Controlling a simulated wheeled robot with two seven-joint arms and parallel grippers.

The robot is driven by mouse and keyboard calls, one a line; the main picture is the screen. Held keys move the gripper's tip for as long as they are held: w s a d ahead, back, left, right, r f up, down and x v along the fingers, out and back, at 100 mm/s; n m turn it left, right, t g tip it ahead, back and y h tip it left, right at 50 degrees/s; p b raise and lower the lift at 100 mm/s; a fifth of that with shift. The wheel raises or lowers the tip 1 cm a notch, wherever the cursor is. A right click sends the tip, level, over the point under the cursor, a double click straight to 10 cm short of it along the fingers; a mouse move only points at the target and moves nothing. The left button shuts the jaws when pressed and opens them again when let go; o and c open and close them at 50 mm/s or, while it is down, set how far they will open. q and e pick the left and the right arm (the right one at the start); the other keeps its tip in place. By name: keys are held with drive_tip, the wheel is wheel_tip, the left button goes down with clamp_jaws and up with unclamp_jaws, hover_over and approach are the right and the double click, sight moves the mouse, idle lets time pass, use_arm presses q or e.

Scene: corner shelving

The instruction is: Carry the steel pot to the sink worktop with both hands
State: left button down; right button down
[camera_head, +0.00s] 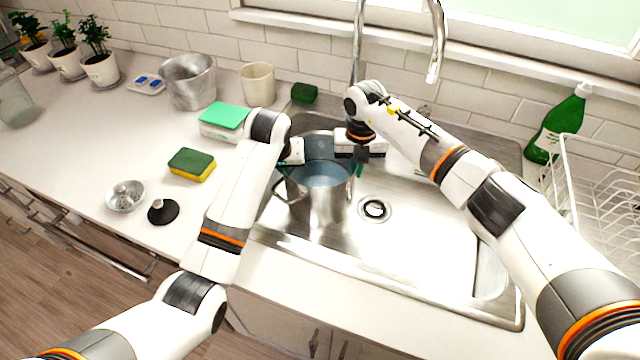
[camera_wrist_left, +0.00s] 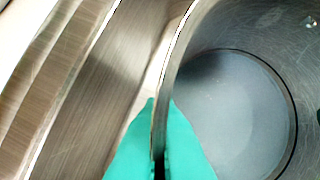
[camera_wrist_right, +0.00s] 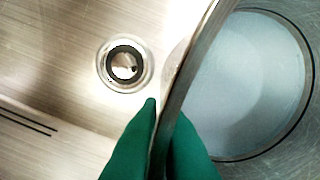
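The steel pot (camera_head: 318,205) is upright in or just above the steel sink (camera_head: 420,235), left of the drain; I cannot tell whether it touches the bottom. Its inside looks bluish-grey. My left gripper (camera_head: 283,168) is at the pot's left rim. In the left wrist view its green fingertips (camera_wrist_left: 160,145) are on both sides of the pot wall (camera_wrist_left: 240,65). My right gripper (camera_head: 358,170) is at the pot's right rim. In the right wrist view its green fingertips (camera_wrist_right: 162,145) are on both sides of the wall (camera_wrist_right: 210,50).
The drain (camera_head: 375,209) is right of the pot. A tall faucet (camera_head: 358,50) stands behind. A green bottle (camera_head: 558,125) and white dish rack (camera_head: 600,190) stand at right. A sponge (camera_head: 192,164), strainer (camera_head: 125,196) and black stopper (camera_head: 163,211) lie on the left worktop (camera_head: 75,150).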

use_arm(q)
drive_tip(key=shift+d, duration=0.1)
